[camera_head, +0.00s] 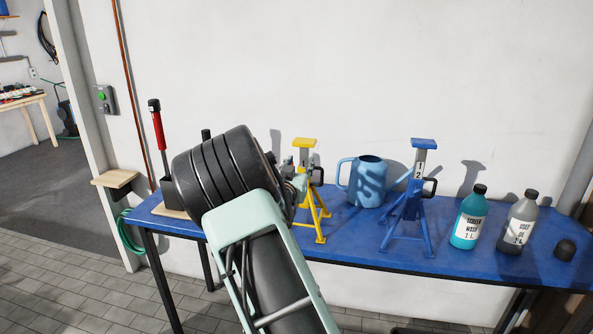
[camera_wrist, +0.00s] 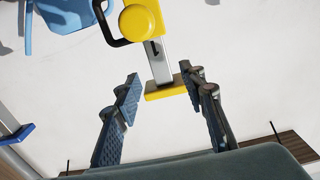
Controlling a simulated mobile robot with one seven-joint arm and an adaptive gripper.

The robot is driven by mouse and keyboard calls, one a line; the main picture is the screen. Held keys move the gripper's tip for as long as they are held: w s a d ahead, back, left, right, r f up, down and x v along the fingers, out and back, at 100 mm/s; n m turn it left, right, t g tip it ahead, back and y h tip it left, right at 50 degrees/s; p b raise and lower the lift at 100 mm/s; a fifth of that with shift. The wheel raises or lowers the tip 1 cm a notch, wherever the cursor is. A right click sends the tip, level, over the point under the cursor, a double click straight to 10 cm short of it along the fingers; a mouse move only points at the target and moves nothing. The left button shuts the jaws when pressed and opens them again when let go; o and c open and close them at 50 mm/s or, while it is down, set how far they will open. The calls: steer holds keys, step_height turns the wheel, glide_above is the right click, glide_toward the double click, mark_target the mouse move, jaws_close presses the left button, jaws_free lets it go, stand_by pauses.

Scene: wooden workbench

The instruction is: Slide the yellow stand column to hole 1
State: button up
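The yellow stand (camera_head: 320,203) stands on the blue bench, left of the middle, partly hidden by my arm. Its yellow saddle (camera_head: 304,142) tops a short length of grey column (camera_head: 304,157). In the wrist view, which is upside down, the grey column (camera_wrist: 159,65) runs from the yellow collar (camera_wrist: 138,22) to the saddle (camera_wrist: 166,90). A dark slot or hole shows in the column; no number is readable. My gripper (camera_wrist: 160,78) is open, with one finger on each side of the column near the saddle. I see gaps on both sides.
A blue stand (camera_head: 412,205) numbered 1 and 2 is further right. Teal (camera_head: 467,220) and grey (camera_head: 517,225) bottles and a black cap (camera_head: 565,249) are at right. A red-handled jack (camera_head: 158,130) is at left.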

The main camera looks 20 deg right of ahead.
steer(key=shift+v, duration=2.2)
